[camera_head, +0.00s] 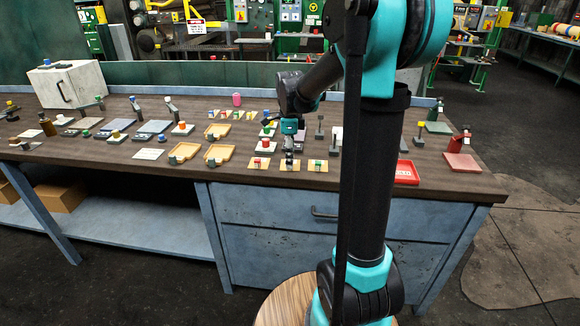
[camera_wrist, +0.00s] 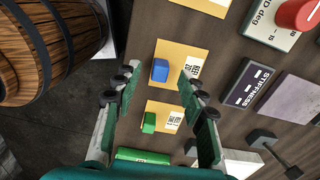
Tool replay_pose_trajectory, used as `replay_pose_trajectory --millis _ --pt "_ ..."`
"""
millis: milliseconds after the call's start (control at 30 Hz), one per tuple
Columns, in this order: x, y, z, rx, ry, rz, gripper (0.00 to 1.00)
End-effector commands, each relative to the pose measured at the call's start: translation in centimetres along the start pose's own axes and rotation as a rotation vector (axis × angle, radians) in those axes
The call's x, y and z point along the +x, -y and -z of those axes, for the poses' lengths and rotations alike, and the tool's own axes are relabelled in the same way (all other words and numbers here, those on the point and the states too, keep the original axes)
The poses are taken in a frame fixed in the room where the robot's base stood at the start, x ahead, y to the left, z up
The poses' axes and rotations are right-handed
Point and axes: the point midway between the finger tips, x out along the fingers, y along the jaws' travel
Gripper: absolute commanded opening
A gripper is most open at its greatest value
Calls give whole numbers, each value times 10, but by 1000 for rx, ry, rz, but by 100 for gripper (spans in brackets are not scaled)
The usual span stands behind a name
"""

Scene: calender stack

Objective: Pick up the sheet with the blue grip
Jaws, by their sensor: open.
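The sheet with the blue grip is a small yellow-orange card (camera_wrist: 172,53) with a blue block (camera_wrist: 160,70) and a printed white label, lying flat on the table. My gripper (camera_wrist: 160,76) is open and empty, its two fingers to either side of the blue block in the wrist view. I cannot tell its height above the sheet. In the head view my gripper (camera_head: 289,160) is over the middle of three yellow cards near the front edge and hides the blue block. A similar card with a green grip (camera_wrist: 148,122) lies beside it.
The dark wooden tabletop (camera_head: 215,178) holds many small blocks and plates. A card with a red grip (camera_head: 258,163) lies left of my gripper in the head view. A red tray (camera_head: 405,172) lies to the right. A wooden barrel (camera_wrist: 45,45) stands beyond the table edge.

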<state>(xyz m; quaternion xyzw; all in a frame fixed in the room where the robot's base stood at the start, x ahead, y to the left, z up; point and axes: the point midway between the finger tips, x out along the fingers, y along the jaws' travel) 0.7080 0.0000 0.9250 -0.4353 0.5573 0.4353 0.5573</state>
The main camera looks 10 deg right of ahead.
Motion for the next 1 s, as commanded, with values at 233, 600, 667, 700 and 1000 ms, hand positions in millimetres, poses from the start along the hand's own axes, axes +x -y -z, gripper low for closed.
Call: replay_pose_trajectory --millis 233,600,667,700,1000 --pt "16 0 0 0 0 0 41" --pt "16 0 0 0 0 0 15" --pt "16 0 0 0 0 0 8" --pt "16 0 0 0 0 0 3" --pt "15 0 0 0 0 0 0"
